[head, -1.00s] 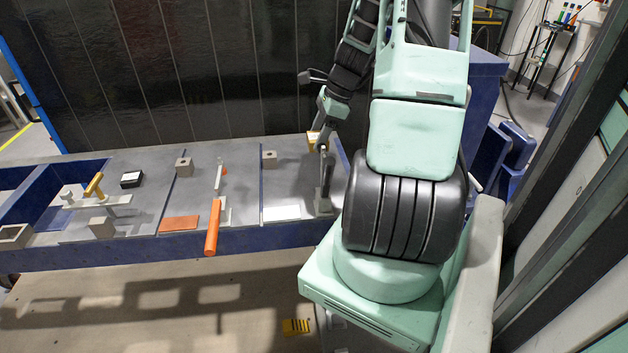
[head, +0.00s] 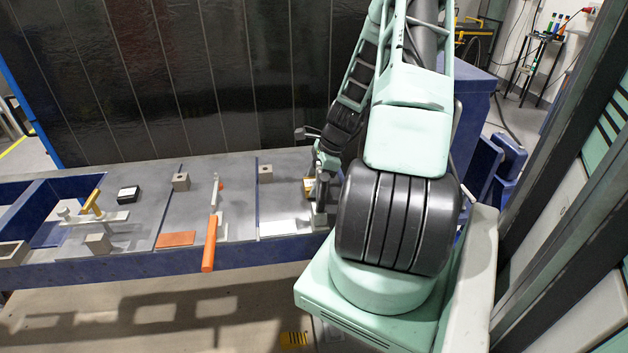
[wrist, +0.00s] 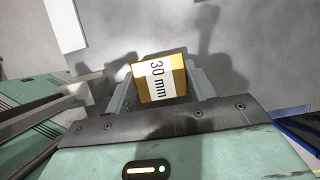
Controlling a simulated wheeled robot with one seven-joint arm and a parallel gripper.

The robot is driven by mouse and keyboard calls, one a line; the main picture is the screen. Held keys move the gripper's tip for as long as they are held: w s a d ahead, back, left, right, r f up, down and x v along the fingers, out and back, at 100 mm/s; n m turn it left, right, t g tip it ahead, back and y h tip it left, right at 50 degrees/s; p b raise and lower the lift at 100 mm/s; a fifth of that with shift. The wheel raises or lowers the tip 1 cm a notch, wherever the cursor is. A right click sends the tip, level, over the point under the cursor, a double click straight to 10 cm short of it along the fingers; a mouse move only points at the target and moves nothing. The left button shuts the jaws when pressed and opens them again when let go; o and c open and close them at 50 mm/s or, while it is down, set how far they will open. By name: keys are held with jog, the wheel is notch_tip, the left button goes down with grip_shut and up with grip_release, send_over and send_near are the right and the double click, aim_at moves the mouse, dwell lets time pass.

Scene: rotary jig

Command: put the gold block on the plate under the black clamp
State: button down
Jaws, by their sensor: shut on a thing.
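The gold block (wrist: 150,88) has a white "30 mm" label and sits between the two grey fingers of my gripper (wrist: 157,82) in the wrist view. My gripper is shut on it. In the head view the gold block (head: 309,188) shows as a small patch at the right end of the table, partly hidden by my arm. The black clamp (head: 321,193) appears as a dark upright shape just right of the block, partly hidden by my arm. I cannot tell the gap between block and clamp.
An orange-handled clamp (head: 209,245) stands mid-table beside an orange plate (head: 176,239). A yellow-handled clamp (head: 92,203), a black box (head: 129,193) and several grey blocks with holes stand farther left and behind. The table between the white plate and the back is mostly clear.

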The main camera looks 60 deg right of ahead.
jog(key=shift+f, duration=0.3)
jog(key=shift+f, duration=0.15)
jog(key=c, duration=0.5)
grip_release()
jog(key=b+v, duration=0.3)
jog(key=v, duration=0.9)
jog(key=shift+r, duration=0.25)
